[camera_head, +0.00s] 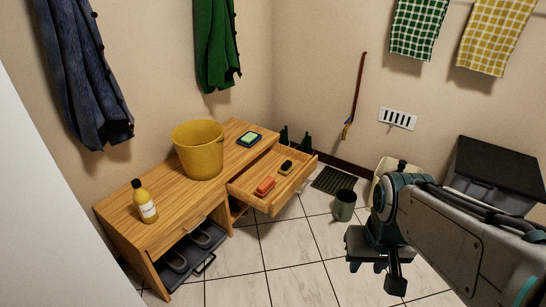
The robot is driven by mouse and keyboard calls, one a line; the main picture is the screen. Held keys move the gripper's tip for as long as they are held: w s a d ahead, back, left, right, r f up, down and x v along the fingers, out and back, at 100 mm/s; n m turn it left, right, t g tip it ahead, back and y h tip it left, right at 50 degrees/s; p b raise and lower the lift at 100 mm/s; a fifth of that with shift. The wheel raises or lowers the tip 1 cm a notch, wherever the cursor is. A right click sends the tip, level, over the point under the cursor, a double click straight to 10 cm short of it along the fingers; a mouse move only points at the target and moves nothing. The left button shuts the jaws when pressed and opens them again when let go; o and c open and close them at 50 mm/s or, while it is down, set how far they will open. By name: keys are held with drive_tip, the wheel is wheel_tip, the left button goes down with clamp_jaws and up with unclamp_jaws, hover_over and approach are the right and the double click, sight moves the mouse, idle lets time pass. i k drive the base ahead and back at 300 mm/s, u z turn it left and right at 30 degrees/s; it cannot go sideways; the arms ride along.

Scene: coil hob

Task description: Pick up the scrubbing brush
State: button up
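Two small block-shaped things lie in the pulled-out drawer (240,189) of the wooden bench. One is orange-red (265,186), nearer the front left. The other is dark with a yellowish part (286,167), farther back, and looks most like the scrubbing brush, but it is too small to be sure. My gripper (380,276) hangs over the tiled floor at the right, pointing down, well apart from the drawer. I see nothing held in it, but its finger opening is not clear.
On the bench top (165,180) stand a yellow bucket (199,150), a yellow bottle (145,202) and a dark dish with a green block (249,138). A dark cup-like pot (344,205) stands on the floor between drawer and arm. Coats hang above the bench. The floor (290,250) before it is clear.

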sight(268, 184)
drive_tip(key=u, duration=0.75)
drive_tip(key=i, duration=1.9)
drive_tip(key=z, duration=0.55)
